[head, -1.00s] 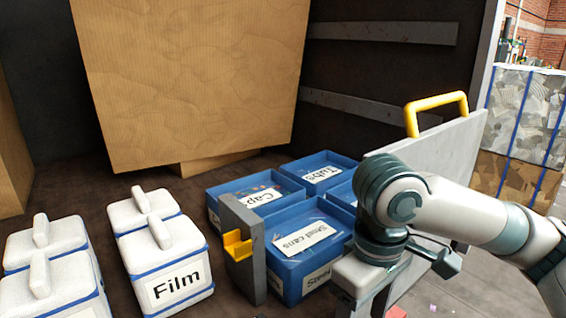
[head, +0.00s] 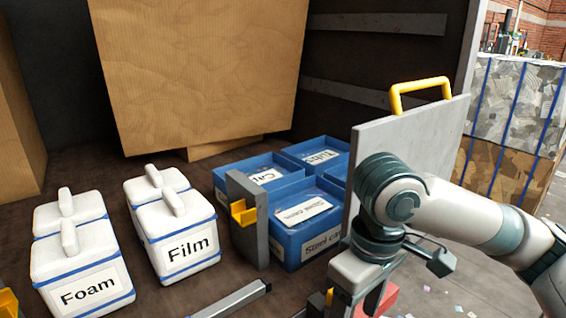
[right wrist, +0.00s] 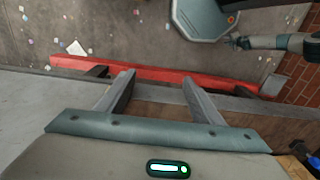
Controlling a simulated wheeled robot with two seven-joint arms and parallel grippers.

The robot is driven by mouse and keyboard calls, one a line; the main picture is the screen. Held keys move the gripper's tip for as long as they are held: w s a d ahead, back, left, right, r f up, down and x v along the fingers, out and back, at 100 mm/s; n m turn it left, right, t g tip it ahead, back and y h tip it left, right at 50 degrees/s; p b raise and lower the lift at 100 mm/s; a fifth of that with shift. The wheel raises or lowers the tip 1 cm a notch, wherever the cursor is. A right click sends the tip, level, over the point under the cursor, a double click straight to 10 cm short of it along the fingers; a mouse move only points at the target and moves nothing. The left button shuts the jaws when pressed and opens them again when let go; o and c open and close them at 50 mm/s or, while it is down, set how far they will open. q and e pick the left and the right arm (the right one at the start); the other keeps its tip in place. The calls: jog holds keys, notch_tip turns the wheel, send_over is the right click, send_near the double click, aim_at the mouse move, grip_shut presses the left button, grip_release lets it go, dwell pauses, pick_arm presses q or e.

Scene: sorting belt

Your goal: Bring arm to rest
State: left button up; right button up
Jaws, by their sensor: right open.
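My right arm comes in from the right in the head view, bent, with its gripper (head: 368,298) pointing down at the lower edge, in front of the grey panel with the yellow handle. In the right wrist view the two fingers of the right gripper (right wrist: 158,88) stand wide apart with nothing between them. Beyond the fingertips is a red bar (right wrist: 165,76) along an edge, with speckled floor past it. I cannot tell whether the fingers touch the bar. My left gripper is not in view.
Blue bins (head: 292,247) with labels stand left of the grey panel (head: 410,130). White lidded boxes marked Film (head: 180,238) and Foam (head: 82,275) stand at left. A grey post (head: 247,215) with a yellow catch is in front of the bins. Large cardboard (head: 205,75) stands behind.

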jog(key=a+f+t+y, duration=0.1)
jog(key=a+f+y, duration=0.2)
jog(key=a+f, duration=0.35)
jog(key=a+f+t+y, duration=0.1)
jog(key=a+f+y, duration=0.2)
jog(key=f, duration=0.7)
jog(key=s+d+f+m+t+h, duration=0.15)
jog(key=s+d+f+m, duration=0.3)
jog(key=d+f, duration=0.5)
jog(key=s+d+f+m+h, duration=0.1)
jog(key=s+d+f+h, duration=0.4)
jog(key=s+d+f, duration=0.7)
notch_tip(320, 180, down, 30)
jog(key=s+a+g+b, duration=0.1)
jog(key=s+b, duration=0.1)
jog(key=b, duration=0.1)
pick_arm(q)
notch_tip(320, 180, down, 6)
jog(key=b, duration=0.3)
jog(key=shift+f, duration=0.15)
pick_arm(e)
jog(key=s+d+f+g, duration=0.1)
jog(key=s+d+f, duration=0.2)
jog(key=s+f, duration=1.5)
notch_tip(320, 180, down, 2)
